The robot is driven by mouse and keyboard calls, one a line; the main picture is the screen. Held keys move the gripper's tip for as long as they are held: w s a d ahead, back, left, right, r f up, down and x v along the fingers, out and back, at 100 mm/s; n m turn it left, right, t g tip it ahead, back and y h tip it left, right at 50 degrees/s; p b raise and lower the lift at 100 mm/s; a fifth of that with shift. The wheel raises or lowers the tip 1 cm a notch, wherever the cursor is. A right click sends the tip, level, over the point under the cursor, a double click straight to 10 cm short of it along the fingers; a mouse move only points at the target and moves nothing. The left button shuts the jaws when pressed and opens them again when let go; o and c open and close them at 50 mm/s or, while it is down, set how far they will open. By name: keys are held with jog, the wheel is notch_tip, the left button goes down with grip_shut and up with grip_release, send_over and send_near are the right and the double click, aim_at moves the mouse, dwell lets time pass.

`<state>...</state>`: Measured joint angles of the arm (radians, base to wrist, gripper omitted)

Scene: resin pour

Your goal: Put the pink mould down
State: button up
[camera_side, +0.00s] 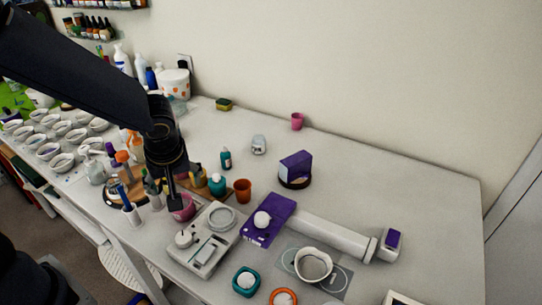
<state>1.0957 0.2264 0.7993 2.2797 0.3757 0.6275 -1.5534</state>
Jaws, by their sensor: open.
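A pink mould (184,211) sits low on the left part of the white table, at the left edge of a grey scale-like device. My gripper (178,198) points down right over it, with the dark fingers at or just inside its rim. The fingers are open, but they are small and dark, and I cannot tell whether they touch the mould. The fingers and the device hide part of it. A separate small pink cup (297,121) stands near the wall at the back.
The grey device (206,247) is close on the right. Bottles and pens crowd the left; several white bowls (62,162) stand beyond.

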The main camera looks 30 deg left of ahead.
jog(key=s+a+r+m+t+h, duration=0.3)
jog(key=s+r+m, duration=0.7)
jog(key=s+r, duration=0.2)
jog(key=shift+a+r+m+h, duration=0.3)
jog(key=shift+r+m+h, duration=0.1)
jog(key=shift+r, duration=0.35)
